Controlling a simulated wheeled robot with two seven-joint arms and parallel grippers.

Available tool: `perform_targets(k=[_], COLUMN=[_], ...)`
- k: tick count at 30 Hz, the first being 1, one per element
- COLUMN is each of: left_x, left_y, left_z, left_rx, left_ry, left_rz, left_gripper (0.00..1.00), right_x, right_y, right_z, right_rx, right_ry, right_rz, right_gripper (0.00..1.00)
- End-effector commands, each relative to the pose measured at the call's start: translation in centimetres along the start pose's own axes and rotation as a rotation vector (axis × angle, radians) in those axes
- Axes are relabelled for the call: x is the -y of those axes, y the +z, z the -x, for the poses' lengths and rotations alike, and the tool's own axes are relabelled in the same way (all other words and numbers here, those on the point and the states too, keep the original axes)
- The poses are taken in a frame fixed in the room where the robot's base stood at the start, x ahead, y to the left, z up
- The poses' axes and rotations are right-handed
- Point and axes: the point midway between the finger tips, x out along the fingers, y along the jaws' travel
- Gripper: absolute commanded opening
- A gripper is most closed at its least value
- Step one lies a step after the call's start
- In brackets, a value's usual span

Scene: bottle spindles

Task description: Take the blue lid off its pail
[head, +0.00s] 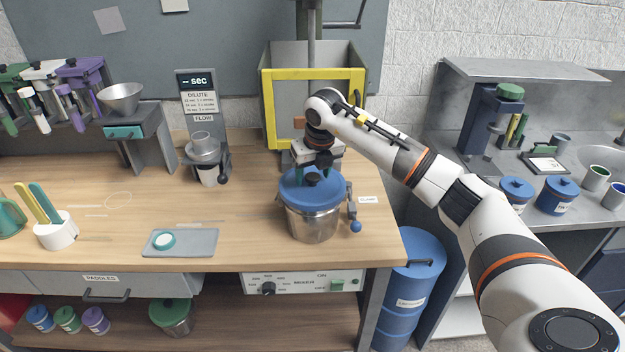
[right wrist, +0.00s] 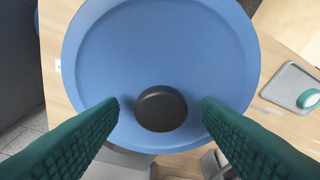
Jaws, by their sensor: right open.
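The blue lid (head: 300,190) sits on the steel pail (head: 313,223) near the front right of the wooden bench. The lid has a black round knob (head: 312,179) in its middle. My right gripper (head: 312,172) is above the lid, at the knob. In the right wrist view the lid (right wrist: 160,50) fills the middle. Its knob (right wrist: 161,108) lies between the two green fingers of my right gripper (right wrist: 160,112), with a gap on both sides. The right gripper is open and empty. My left gripper is not in view.
A yellow-framed guard (head: 268,108) stands behind the pail. A lever with a blue ball (head: 355,226) is at the pail's right side. A grey tray (head: 180,243) with a teal-and-white round item lies to the left. Bare bench lies between tray and pail.

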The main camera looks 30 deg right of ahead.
Motion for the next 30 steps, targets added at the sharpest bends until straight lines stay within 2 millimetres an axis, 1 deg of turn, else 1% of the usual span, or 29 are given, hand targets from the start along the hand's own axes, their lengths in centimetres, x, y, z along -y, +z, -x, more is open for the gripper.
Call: perform_targets(k=[6,8,15,16,25,30], left_x=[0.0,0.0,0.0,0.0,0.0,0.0], left_y=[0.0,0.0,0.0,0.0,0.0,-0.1], left_z=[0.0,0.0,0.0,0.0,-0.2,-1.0], left_rx=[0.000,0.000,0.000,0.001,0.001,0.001], left_ry=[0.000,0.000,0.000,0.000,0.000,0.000], left_rz=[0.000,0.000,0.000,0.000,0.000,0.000], left_gripper=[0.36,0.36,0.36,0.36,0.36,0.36], right_x=[0.0,0.0,0.0,0.0,0.0,0.0], right_y=[0.0,0.0,0.0,0.0,-0.1,-0.5], right_z=[-0.2,-0.2,-0.1,-0.1,0.1,1.3], right_rx=[-0.001,-0.001,0.000,-0.001,-0.002,-0.005], right_ry=[0.000,0.000,0.000,0.000,-0.001,-0.001], right_rz=[0.001,0.001,0.001,0.001,0.001,0.000], right_gripper=[0.58,0.50,0.11,0.09,0.09,0.09])
